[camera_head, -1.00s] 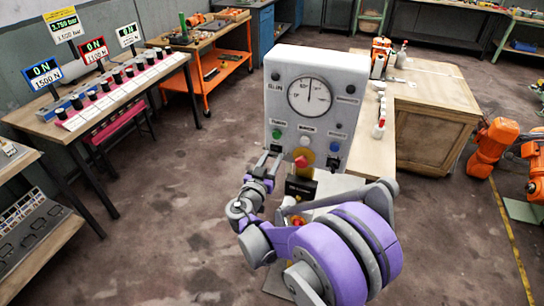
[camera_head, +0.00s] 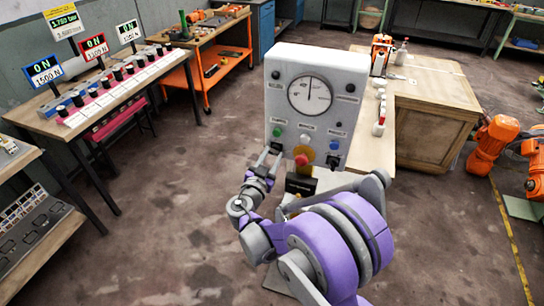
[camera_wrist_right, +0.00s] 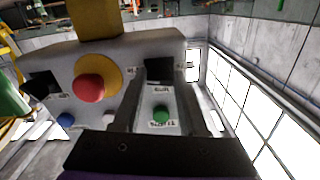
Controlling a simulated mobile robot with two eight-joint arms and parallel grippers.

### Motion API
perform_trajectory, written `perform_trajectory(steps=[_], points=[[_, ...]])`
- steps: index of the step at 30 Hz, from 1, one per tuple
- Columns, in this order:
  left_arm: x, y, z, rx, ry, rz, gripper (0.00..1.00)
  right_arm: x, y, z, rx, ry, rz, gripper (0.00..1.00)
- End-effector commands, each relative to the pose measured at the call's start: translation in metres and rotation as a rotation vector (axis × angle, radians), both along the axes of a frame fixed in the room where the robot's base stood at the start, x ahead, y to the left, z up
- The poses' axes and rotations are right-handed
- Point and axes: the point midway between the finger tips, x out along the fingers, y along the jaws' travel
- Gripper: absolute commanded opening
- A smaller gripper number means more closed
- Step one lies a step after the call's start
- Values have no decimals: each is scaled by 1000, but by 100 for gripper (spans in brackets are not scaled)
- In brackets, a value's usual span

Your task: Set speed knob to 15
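A pale grey control box (camera_head: 345,120) stands at the centre of the head view. It carries a round dial (camera_head: 310,95), a green button (camera_head: 277,132), a white button (camera_head: 304,139), a blue button (camera_head: 334,145) and a red mushroom button (camera_head: 302,160) on yellow. A black knob (camera_head: 333,161) sits at its lower right. My right gripper (camera_head: 268,152) is at the box's lower left. In the right wrist view its open fingers (camera_wrist_right: 165,75) flank a dark square part (camera_wrist_right: 158,68), probably a knob; contact is unclear. The labels are too small to read. My left gripper is out of view.
A table at left holds a row of black knobs (camera_head: 105,83) below several lit displays (camera_head: 43,71). An orange cart (camera_head: 207,75) stands behind it. A wooden bench (camera_head: 430,105) stands right of the box, with orange robot arms (camera_head: 490,145) beyond.

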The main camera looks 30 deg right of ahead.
Motion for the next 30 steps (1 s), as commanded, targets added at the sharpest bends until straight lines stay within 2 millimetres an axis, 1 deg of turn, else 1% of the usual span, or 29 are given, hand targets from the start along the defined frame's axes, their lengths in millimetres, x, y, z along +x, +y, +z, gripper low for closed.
perform_trajectory(steps=[1,4,14,17,27,30], points=[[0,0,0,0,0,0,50,0,0,0,0,0,0,52],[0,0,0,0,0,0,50,0,0,0,-1,1,0,70],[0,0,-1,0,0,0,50,-1,2,0,-1,1,1,70],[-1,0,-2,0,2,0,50,-8,10,0,-1,1,1,70],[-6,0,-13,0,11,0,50,-51,61,-1,0,2,4,70],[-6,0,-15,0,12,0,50,-61,72,-1,-1,2,4,70]])
